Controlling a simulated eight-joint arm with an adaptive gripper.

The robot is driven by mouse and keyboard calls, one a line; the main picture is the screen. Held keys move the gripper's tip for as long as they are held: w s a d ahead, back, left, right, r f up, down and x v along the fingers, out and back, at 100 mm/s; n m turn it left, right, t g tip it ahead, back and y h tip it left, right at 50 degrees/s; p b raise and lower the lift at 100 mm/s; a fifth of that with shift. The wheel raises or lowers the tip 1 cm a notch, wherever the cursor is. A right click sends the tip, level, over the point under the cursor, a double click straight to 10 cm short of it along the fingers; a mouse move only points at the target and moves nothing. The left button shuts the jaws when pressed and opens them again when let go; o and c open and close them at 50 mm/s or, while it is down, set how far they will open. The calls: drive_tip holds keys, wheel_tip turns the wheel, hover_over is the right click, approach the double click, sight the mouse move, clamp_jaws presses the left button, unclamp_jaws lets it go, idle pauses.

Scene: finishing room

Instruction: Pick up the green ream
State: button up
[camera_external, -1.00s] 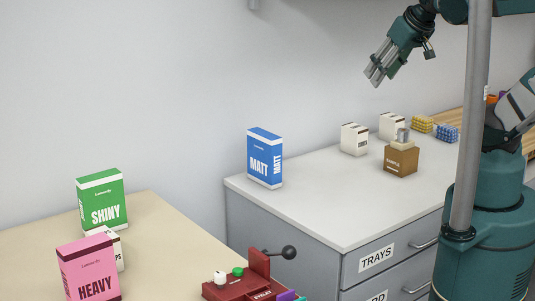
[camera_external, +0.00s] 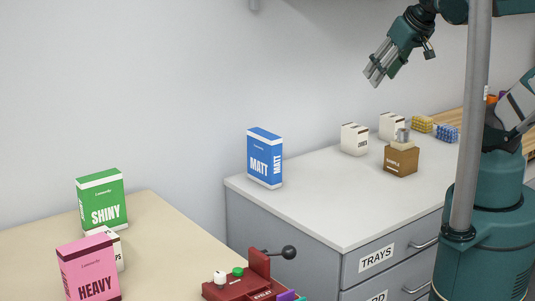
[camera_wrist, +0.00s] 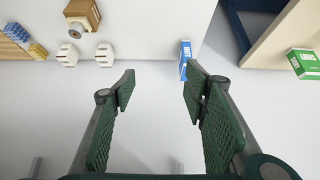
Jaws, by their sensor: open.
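The green ream (camera_external: 102,201), labelled SHINY, stands upright on the beige table at the left of the external view, near the wall. In the wrist view the green ream (camera_wrist: 304,63) shows at the far right edge. My gripper (camera_external: 374,78) is high above the white-topped cabinet in the external view, far to the right of the green ream. In the wrist view my gripper (camera_wrist: 160,82) has its two green padded fingers spread wide with nothing between them.
A pink HEAVY ream (camera_external: 88,268) stands in front of the green one, with a small white box (camera_external: 119,250) between them. A blue MATT ream (camera_external: 265,158) stands on the cabinet (camera_external: 330,205). A red device (camera_external: 245,285) with a lever is at the table's right side.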

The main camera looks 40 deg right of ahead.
drive_tip(key=shift+f, duration=0.1)
wheel_tip(320, 180, down, 8)
drive_tip(key=b, duration=0.8)
drive_tip(key=w+a+r+n+g+y+p, duration=0.1)
drive_tip(key=w+a+r+n+g+p, duration=0.25)
drive_tip(key=w+a, duration=0.7)
drive_tip(key=n+g+p, duration=0.3)
drive_tip(key=n+p, duration=0.1)
drive_tip(key=n, duration=0.9)
hover_over(98, 176)
drive_tip(key=d, duration=1)
wheel_tip(98, 176, down, 11)
drive_tip(key=shift+n+g+h, duration=0.35)
drive_tip(key=shift+n+h, duration=0.15)
drive_tip(key=shift+n, duration=0.15)
drive_tip(key=a+f, duration=0.2)
drive_tip(key=a, duration=0.1)
drive_tip(key=a+f, duration=0.2)
drive_tip(key=a, duration=0.1)
drive_tip(key=a+f, duration=0.2)
drive_tip(key=a, duration=0.1)
drive_tip(key=shift+w+f, duration=0.2)
drive_tip(key=shift+w, duration=0.05)
drive_tip(key=shift+s+a+f, duration=0.1)
drive_tip(key=shift+a+f, duration=0.3)
